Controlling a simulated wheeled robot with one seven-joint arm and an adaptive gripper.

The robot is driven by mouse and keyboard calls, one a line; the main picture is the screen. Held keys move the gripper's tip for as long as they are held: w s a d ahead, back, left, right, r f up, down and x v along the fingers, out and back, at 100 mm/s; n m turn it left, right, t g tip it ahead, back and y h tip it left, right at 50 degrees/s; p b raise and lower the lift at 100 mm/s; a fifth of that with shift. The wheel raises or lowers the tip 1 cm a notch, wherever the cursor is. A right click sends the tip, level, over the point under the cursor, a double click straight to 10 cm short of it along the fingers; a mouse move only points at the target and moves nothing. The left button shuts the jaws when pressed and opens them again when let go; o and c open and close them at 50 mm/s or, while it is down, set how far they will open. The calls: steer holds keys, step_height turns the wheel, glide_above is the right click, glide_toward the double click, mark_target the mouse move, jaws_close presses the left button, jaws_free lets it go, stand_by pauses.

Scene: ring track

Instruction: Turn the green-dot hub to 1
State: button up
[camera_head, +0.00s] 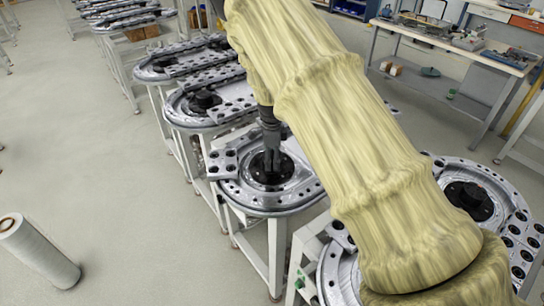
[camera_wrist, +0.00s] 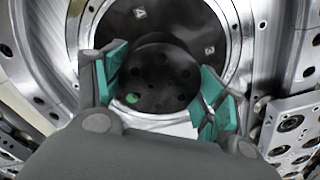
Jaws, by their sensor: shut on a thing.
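The black hub (camera_wrist: 158,76), a round knob with several holes, sits in the middle of a dark plate (camera_wrist: 185,22) in the wrist view. Its green dot (camera_wrist: 132,98) is at the hub's lower left. My gripper (camera_wrist: 163,78) has its teal-padded fingers on both sides of the hub, shut on it. Small light marks show on the plate, one near the top (camera_wrist: 139,12) and one at right (camera_wrist: 209,50); I cannot read a number on them. In the head view my gripper (camera_head: 272,158) points down onto the middle of a ring station (camera_head: 268,205), hiding most of the hub.
A metal ring with holes surrounds the plate, and a perforated block (camera_head: 222,163) sits on its left edge. Other ring stations (camera_head: 205,103) stand behind and at right (camera_head: 470,198). A workbench (camera_head: 455,45) is at the back right.

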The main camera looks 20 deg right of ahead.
mark_target(272, 156)
steer(key=shift+m, duration=0.8)
steer(key=o, duration=1)
steer(key=shift+d, duration=0.1)
steer(key=shift+r, duration=0.1)
step_height(272, 156, up, 12)
stand_by(0.3)
